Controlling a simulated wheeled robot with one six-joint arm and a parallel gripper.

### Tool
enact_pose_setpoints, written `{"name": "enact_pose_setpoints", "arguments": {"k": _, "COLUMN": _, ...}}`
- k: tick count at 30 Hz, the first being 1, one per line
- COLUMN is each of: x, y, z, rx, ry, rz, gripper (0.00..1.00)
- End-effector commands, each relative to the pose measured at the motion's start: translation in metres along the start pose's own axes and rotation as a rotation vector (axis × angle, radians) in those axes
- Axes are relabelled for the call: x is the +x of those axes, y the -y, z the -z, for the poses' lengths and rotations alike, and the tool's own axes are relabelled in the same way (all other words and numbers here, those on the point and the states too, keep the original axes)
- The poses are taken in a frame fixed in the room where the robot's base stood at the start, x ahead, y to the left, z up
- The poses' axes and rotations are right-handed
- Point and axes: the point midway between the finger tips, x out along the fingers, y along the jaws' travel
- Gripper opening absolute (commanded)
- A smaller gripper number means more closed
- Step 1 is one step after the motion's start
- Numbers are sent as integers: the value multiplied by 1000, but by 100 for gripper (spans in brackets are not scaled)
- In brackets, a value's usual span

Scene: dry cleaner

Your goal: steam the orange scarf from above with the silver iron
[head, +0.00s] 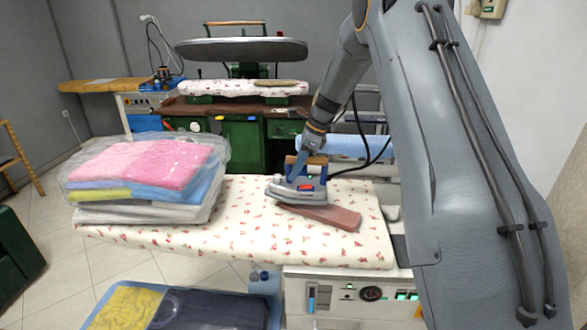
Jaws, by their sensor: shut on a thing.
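The silver iron (290,192) is over the ironing board (250,237) with its soleplate facing down. It covers the left part of a folded orange-brown scarf (338,216), whose right end shows flat on the board. I cannot tell whether the iron touches the scarf or hangs just above it. My gripper (307,160) is shut on the iron's handle from above. Its fingertips are partly hidden by the handle and my arm.
A plastic-wrapped stack of folded clothes (145,175) lies on the left of the board. A blue tray (104,300) with folded garments is below in front. A green pressing machine (240,90) stands behind. The board's front middle is clear.

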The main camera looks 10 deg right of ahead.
Motion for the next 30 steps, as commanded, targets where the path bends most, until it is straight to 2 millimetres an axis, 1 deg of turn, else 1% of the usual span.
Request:
{"name": "enact_pose_setpoints", "arguments": {"k": 1, "x": -6, "y": 1, "z": 0, "rx": 0, "ry": 2, "rz": 7, "gripper": 0}}
{"name": "enact_pose_setpoints", "arguments": {"k": 30, "x": -21, "y": -17, "z": 37, "rx": 0, "ry": 2, "rz": 8, "gripper": 0}}
